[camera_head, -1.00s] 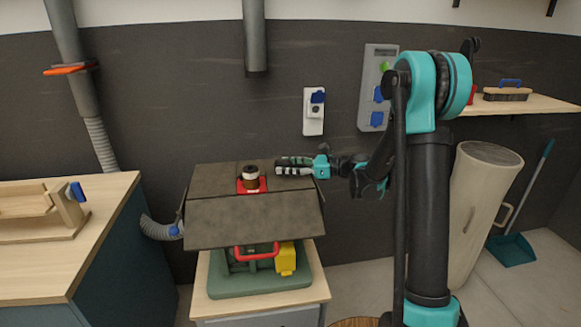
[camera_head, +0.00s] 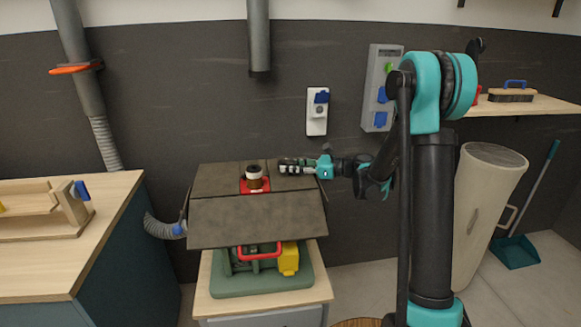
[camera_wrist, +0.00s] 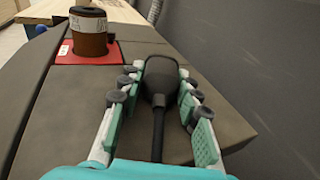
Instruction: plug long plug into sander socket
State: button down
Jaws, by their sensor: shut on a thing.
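My gripper (camera_head: 287,166) is low over the right part of the dark slanted board in the head view. In the wrist view my gripper (camera_wrist: 157,82) is shut on a black plug (camera_wrist: 160,84), which points away from the camera with its black cable (camera_wrist: 158,133) running back between the fingers. The plug's front end is hidden. A white wall socket (camera_head: 316,118) with a blue cover is on the dark wall behind. A grey wall panel (camera_head: 391,62) to its right carries two blue-covered sockets (camera_head: 381,95). I cannot tell which is the sander socket.
A brown and white cylinder (camera_head: 254,178) on a red plate stands on the dark board (camera_head: 255,214), left of my gripper. Below is a green and yellow machine (camera_head: 262,262). A wooden bench (camera_head: 60,262) is at left, a shelf (camera_head: 535,104) at right.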

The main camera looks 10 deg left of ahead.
jog(key=shift+d, duration=0.1)
jog(key=shift+s+d+r, duration=0.15)
jog(key=shift+d+r, duration=1.25)
jog(key=shift+r, duration=0.1)
jog(key=shift+s, duration=0.1)
jog(key=s+d+r, duration=0.3)
jog(key=s+r, duration=0.2)
jog(key=s, duration=0.5)
jog(key=s+d+r, duration=0.3)
jog(key=s+r, duration=0.2)
jog(key=s, duration=0.6)
dwell(3.1)
dwell(0.3)
